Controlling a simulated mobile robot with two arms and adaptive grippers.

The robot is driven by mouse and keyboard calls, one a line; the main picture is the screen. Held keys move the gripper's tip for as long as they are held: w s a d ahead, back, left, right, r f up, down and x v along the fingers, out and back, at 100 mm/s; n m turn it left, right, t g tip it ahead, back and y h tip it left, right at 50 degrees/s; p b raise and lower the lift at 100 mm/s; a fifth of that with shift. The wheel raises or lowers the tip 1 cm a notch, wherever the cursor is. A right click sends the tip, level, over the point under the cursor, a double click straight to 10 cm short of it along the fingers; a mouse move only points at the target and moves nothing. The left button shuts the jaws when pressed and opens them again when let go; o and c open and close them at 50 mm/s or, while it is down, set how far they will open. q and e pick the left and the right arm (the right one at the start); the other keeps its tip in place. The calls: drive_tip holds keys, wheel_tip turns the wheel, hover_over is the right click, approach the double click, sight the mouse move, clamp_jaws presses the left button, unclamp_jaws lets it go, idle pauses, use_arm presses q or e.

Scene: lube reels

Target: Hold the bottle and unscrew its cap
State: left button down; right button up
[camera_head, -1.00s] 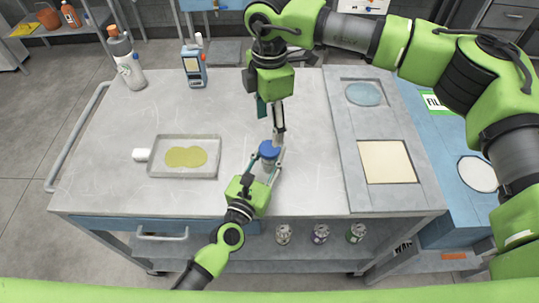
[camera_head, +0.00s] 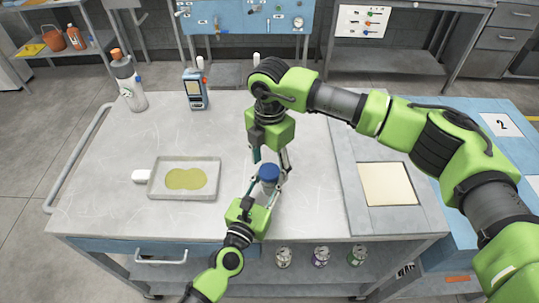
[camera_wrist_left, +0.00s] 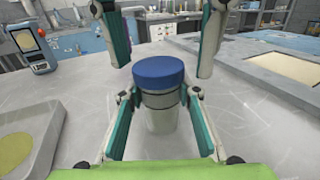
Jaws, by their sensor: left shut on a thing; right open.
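The bottle (camera_wrist_left: 158,118) is a small pale jar with a blue cap (camera_wrist_left: 158,70), upright on the table. The cap also shows in the head view (camera_head: 269,172). My left gripper (camera_head: 262,187) comes from the front and is shut on the bottle below the cap. Its two fingers flank the bottle in the left wrist view (camera_wrist_left: 159,100). My right gripper (camera_head: 270,160) points down over the cap, open. Its fingertips show above and to either side of the cap in the left wrist view (camera_wrist_left: 162,58), apart from it.
A tray (camera_head: 153,187) with a yellow-green puddle lies left on the table. A blue meter (camera_head: 194,90) and a grey bottle with an orange top (camera_head: 128,82) stand at the back left. Several small cans (camera_head: 321,256) sit on the lower shelf. A cream square (camera_head: 387,184) lies at right.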

drive_tip(key=shift+f, duration=0.3)
drive_tip(key=c, duration=1.2)
